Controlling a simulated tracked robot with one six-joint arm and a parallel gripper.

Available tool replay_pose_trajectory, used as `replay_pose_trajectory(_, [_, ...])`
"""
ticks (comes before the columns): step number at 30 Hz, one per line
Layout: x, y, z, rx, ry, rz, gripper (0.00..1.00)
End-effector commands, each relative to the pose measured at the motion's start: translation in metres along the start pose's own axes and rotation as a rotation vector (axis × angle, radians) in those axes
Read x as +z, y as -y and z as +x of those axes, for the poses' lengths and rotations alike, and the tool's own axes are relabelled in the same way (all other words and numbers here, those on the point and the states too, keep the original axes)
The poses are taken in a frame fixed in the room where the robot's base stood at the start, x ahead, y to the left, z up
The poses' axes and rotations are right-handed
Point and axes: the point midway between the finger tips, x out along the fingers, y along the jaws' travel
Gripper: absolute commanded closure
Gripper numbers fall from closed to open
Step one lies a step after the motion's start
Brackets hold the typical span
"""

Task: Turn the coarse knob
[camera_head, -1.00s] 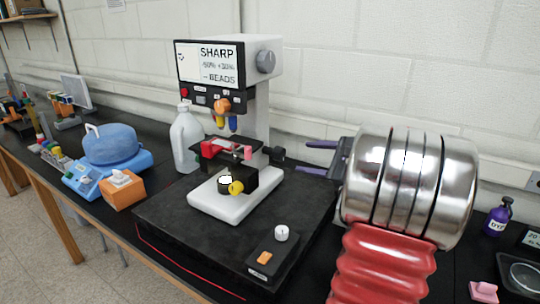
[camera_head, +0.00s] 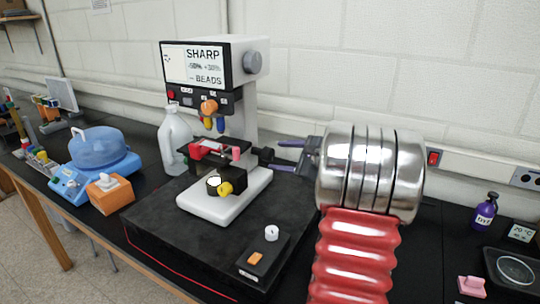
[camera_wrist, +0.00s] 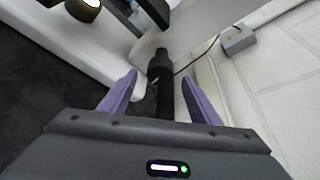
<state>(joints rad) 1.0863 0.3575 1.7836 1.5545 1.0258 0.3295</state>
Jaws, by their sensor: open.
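The microscope (camera_head: 240,125) stands on a black block, with a screen on top and a white foot. A black knob (camera_head: 265,155) sticks out from its right side, and this looks like the coarse knob; no label on it is readable. My gripper (camera_head: 282,150) is open beside the knob's right end, its body largely hidden behind my metal arm link. In the wrist view, the black knob (camera_wrist: 161,68) lies between the two purple fingers of my gripper (camera_wrist: 158,76), with a gap on each side.
A control box (camera_head: 264,252) has a white dial and orange switch. A white jug (camera_head: 174,140) stands left of the microscope. A purple bottle (camera_head: 484,211) stands far right.

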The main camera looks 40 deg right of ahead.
Motion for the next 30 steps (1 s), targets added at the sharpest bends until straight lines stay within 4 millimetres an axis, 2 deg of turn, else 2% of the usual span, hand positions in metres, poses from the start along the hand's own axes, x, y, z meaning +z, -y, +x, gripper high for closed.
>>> replay_pose_trajectory(6, [0.0,-0.001,0.034,0.002,0.001,0.001,0.43])
replay_pose_trajectory(12, [0.0,0.0,0.056,0.001,0.0,0.0,0.43])
replay_pose_trajectory(24, [-0.001,0.0,0.06,-0.001,-0.001,0.0,0.44])
replay_pose_trajectory(30, [-0.001,0.001,0.06,-0.001,-0.002,0.001,0.58])
